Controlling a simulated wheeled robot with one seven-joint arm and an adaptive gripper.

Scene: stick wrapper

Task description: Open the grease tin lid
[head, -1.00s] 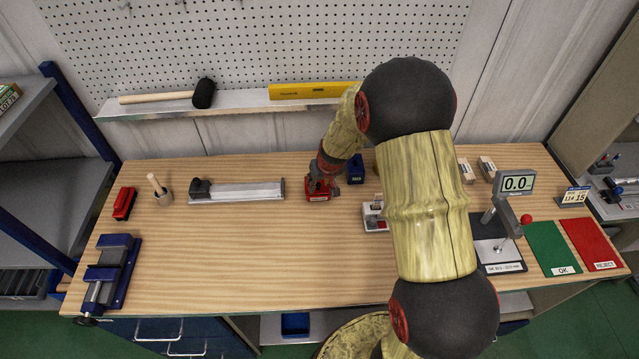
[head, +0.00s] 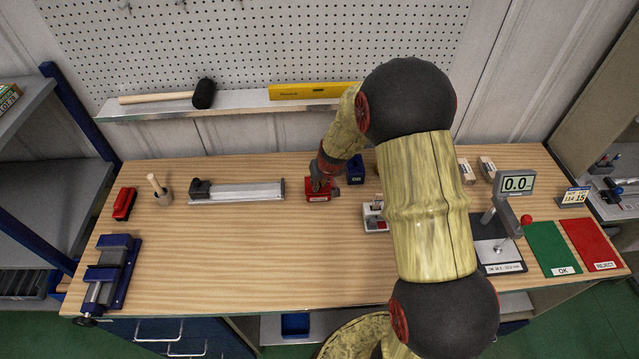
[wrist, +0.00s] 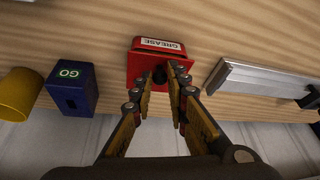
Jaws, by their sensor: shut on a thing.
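The red grease tin (head: 318,196) stands on the workbench, right of the long metal rail. In the wrist view the tin (wrist: 146,52) shows its white GREASE label, with a dark knob between the fingertips on top of it. My gripper (head: 322,180) is above the tin. In the wrist view my gripper (wrist: 160,76) has its fingers closed in on the knob of the lid (wrist: 135,70). The fingers partly hide the knob and lid. I cannot tell whether the lid is raised off the tin.
A blue GO block (head: 355,171) stands just right of the tin, with a yellow cup (wrist: 18,92) beyond it. The metal rail (head: 240,191) lies left. A white-grey box (head: 375,222) stands to the right, near my arm. The front middle of the bench is clear.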

